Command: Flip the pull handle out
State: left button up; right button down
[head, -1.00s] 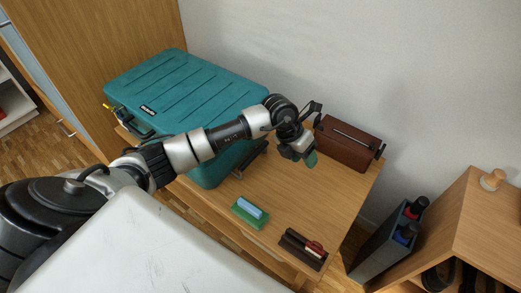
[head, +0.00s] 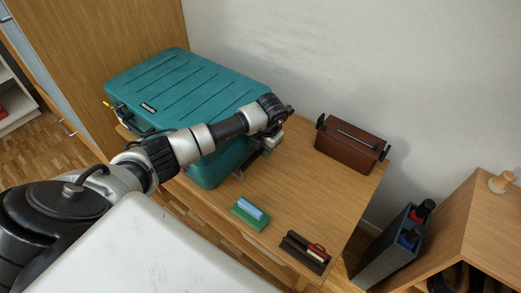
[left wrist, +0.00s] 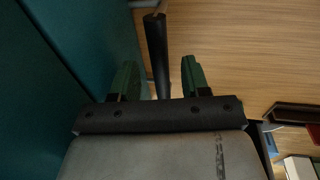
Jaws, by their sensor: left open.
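A teal ribbed suitcase (head: 185,90) lies flat on the wooden table. Its dark pull handle (head: 242,170) shows on the right side, partly hidden by my left arm. In the left wrist view the handle (left wrist: 156,50) is a black bar running lengthwise, with a teal suitcase wall (left wrist: 60,45) to its left. My left gripper (head: 268,149) is beside the suitcase's right side. In the left wrist view the left gripper (left wrist: 160,80) is open, its green fingertips on either side of the bar, with gaps visible. Contact cannot be seen. My right gripper is not in view.
A brown box (head: 345,150) stands at the table's back right. A green block with a blue top (head: 250,214) and a dark tray (head: 302,252) with a red item sit near the front edge. The tabletop (head: 315,200) between them is clear.

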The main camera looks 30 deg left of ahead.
pick_arm(q)
jog(key=shift+a+f, duration=0.15)
jog(key=shift+f, duration=0.45)
grip_shut()
